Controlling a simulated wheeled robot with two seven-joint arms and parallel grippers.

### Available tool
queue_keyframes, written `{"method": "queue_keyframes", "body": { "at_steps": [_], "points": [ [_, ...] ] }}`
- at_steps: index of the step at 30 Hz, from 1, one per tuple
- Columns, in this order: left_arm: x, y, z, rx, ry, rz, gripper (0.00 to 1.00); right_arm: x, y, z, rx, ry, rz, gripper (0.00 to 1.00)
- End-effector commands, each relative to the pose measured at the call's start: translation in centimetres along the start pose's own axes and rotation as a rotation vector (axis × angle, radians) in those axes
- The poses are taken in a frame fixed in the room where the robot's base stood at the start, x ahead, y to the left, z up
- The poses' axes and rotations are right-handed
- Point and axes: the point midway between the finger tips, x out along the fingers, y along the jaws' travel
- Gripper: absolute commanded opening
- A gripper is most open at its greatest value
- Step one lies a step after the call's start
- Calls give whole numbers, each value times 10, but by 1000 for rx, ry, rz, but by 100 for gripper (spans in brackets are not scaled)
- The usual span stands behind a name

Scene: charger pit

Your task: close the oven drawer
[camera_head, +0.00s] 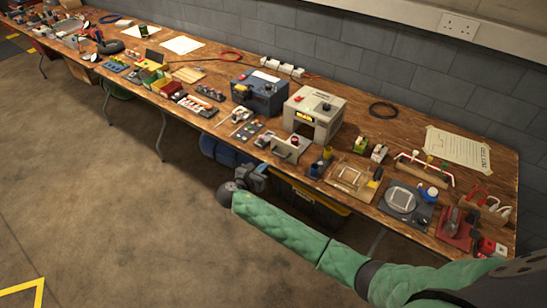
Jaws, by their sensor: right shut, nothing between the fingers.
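The oven is a beige box (315,105) with a red knob on top and a lit yellow display on its front, standing on the workbench. Its drawer (291,147) appears pulled out from the lower front, toward the bench's front edge. My right arm, in a green sleeve, comes in from the lower right. My right gripper (261,170) is dark grey and shut with nothing in it. It is small in view, at the bench's front edge, just in front and left of the drawer. I cannot tell whether it touches anything. My left gripper is not in view.
The long wooden bench (345,88) is crowded. A blue-grey box (258,90) stands left of the oven. A wooden frame (352,176) and small cups lie to its right. A black bin with a yellow rim (310,203) is underneath. The concrete floor (110,210) in front is clear.

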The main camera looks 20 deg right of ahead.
Motion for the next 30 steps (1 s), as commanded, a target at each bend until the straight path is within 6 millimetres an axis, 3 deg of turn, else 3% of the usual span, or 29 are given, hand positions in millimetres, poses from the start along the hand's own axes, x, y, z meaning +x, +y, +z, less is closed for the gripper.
{"method": "queue_keyframes", "body": {
  "at_steps": [6,15,30],
  "points": [
    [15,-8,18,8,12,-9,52,34,-1,3,-2,-1,-2,0],
    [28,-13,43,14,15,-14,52,61,0,2,-1,0,0,0],
    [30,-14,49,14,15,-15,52,67,0,0,0,0,0,0]
  ]
}}
